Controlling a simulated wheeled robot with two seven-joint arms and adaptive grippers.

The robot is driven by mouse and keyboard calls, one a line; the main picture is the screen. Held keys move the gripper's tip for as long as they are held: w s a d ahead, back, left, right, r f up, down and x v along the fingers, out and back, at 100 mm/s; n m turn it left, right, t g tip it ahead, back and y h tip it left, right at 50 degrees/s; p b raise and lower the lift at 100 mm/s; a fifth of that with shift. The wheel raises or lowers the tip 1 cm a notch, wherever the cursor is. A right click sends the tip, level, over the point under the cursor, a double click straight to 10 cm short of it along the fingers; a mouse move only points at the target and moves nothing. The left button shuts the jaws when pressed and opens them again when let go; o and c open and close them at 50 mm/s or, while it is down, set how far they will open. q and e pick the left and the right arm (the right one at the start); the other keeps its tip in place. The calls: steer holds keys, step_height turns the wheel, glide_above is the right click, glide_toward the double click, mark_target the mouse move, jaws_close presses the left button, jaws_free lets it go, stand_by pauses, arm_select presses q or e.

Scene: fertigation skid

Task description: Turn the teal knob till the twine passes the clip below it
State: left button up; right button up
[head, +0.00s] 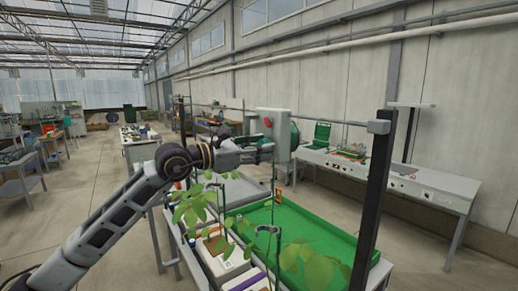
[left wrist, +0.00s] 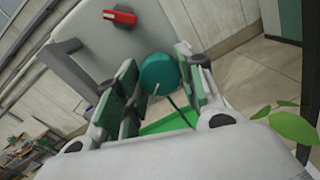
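The teal knob (left wrist: 158,73) sits on the face of a pale box (left wrist: 175,30), below a red switch (left wrist: 120,16). In the head view the pale box (head: 273,122) hangs from a crossbar. My left gripper (head: 264,149) is in front of the box. In the left wrist view its green-padded fingers (left wrist: 160,90) are open on both sides of the knob. The right pad is very close to the knob; I cannot tell whether it touches. A thin dark line (left wrist: 185,115), perhaps the twine, runs down below the knob. I cannot make out the clip for sure. My right gripper is not in view.
A green tray (head: 316,236) with leafy plants (head: 195,207) around it lies below the box. A dark upright post (head: 374,200) stands to the right. A dark hook-shaped piece (head: 268,229) stands over the tray. A grey bench (head: 425,185) runs along the wall.

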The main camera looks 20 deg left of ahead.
arm_select(q)
steer(key=shift+n+b, duration=0.3)
steer(key=shift+n, duration=0.1)
steer(key=shift+n+t+b, duration=0.3)
steer(key=shift+n+b, duration=1.7)
steer(key=shift+n, duration=2.5)
steer(key=o, duration=0.7)
steer(key=shift+o, duration=0.2)
